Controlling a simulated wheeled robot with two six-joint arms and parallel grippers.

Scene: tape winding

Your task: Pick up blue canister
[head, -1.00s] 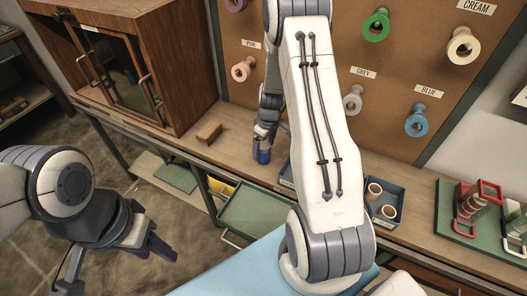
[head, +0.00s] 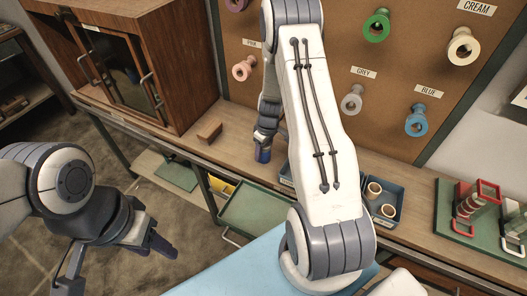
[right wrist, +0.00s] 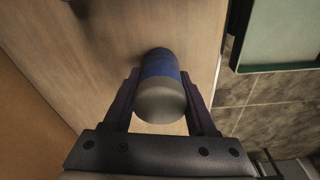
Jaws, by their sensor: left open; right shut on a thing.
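The blue canister (right wrist: 160,82) stands out in the right wrist view, with a blue band and a grey end facing the camera. My right gripper (right wrist: 160,98) has its two dark fingers on either side of it and is shut on it. In the head view the canister (head: 263,155) is a small blue piece below my right gripper (head: 266,137), over the bench near its front edge. I cannot tell whether it touches the bench. My right arm hides part of the bench. My left gripper (head: 158,243) is open and empty, low at the left above the floor.
A wooden block (head: 209,132) lies left of the canister, near a wooden cabinet (head: 160,60). A blue tray (head: 393,212) with cups is right of my arm. A green tray (head: 253,211) sits below the bench edge. A pegboard (head: 345,50) with spools stands behind.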

